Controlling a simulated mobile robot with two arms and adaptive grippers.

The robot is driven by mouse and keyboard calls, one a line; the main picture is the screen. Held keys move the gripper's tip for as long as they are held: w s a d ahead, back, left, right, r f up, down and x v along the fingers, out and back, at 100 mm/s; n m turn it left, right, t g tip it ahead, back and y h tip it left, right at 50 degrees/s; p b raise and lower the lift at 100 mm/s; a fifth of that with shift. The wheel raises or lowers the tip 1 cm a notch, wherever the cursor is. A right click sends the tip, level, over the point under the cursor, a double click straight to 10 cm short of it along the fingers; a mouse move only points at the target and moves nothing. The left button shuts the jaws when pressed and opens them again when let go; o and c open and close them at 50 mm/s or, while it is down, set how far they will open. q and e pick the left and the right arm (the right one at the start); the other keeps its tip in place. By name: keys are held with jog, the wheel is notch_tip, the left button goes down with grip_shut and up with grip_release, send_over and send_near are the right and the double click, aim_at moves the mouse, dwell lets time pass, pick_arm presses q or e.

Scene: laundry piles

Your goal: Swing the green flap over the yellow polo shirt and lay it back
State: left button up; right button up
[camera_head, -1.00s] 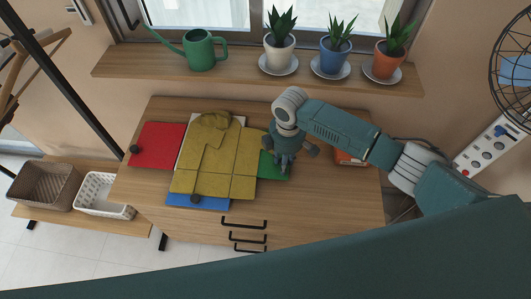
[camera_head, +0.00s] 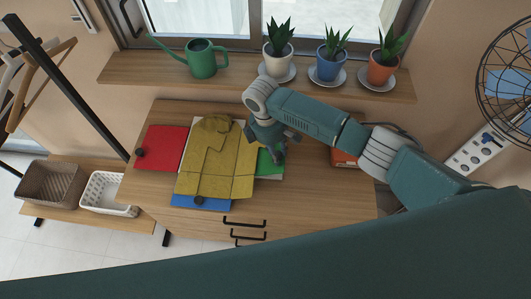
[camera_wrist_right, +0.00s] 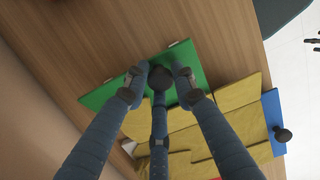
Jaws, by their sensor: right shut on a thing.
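The yellow polo shirt (camera_head: 208,172) lies spread on a folding board on the wooden dresser top. The green flap (camera_head: 268,167) shows at the shirt's right edge, partly hidden by my right gripper (camera_head: 277,157). In the right wrist view the green flap (camera_wrist_right: 106,94) lies close over the wood, and my right gripper's fingers (camera_wrist_right: 160,80) are closed around its dark knob (camera_wrist_right: 160,76). The shirt (camera_wrist_right: 238,95) is beside it in that view. I cannot tell if the flap is lifted. My left gripper is not in view.
The board's red flap (camera_head: 161,148) and blue flap (camera_head: 201,203) show uncovered. An orange box (camera_head: 343,158) stands to the right beneath my arm. A shelf (camera_head: 240,93) behind holds a green watering can (camera_head: 201,58) and potted plants. Baskets stand at the left.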

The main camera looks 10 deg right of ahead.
jog(key=shift+a+r, duration=0.35)
jog(key=shift+a, duration=0.2)
jog(key=shift+o, duration=0.2)
jog(key=shift+f, duration=0.1)
jog(key=shift+o, duration=0.2)
jog(key=shift+w+a+r+h, duration=0.15)
jog(key=shift+w+a+r, duration=0.05)
jog(key=shift+a+r, duration=0.4)
jog(key=shift+w+a+r+h, duration=0.15)
jog(key=shift+a+r, duration=0.35)
jog(key=shift+a, duration=0.05)
jog(key=shift+o, duration=0.5)
jog(key=shift+a+r, duration=0.25)
jog(key=shift+a, duration=0.1)
jog(key=shift+o, duration=0.8)
jog(key=a, duration=0.1)
jog(key=a+r+b, duration=0.1)
jog(key=a+h+b, duration=0.1)
jog(key=shift+w+r, duration=0.15)
jog(key=shift+w, duration=0.25)
jog(key=shift+o, duration=0.5)
jog(key=shift+a+r+g, duration=0.15)
jog(key=shift+r+g, duration=0.1)
jog(key=shift+g, duration=0.05)
